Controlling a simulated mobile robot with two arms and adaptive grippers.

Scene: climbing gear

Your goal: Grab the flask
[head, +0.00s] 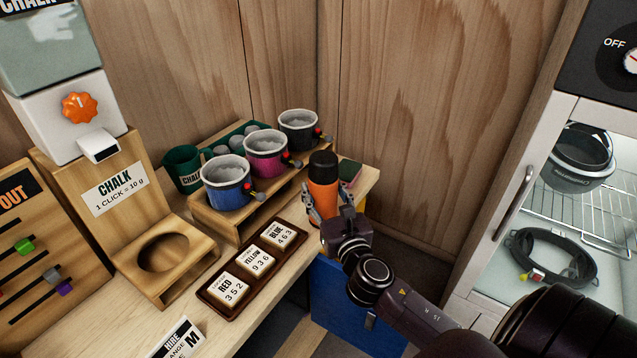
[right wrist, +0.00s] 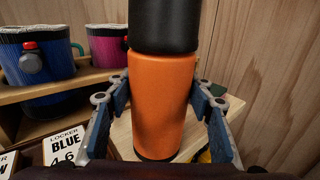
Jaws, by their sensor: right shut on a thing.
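The flask (head: 323,191) is orange with a black cap and stands upright near the right end of the wooden counter. My right gripper (head: 328,212) reaches it from the front right, with a finger on either side of its body. In the right wrist view the orange flask (right wrist: 162,100) fills the middle, between the two blue-padded fingers of the right gripper (right wrist: 163,105). The gripper is shut on the flask. The flask's base looks to be at counter level. My left gripper is not in view.
Blue, magenta and grey chalk bags (head: 265,155) stand on a wooden riser left of the flask. A tray of locker tags (head: 252,265) lies in front. A small green-topped item (head: 349,172) is behind the flask. A glass-doored cabinet (head: 520,225) stands right.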

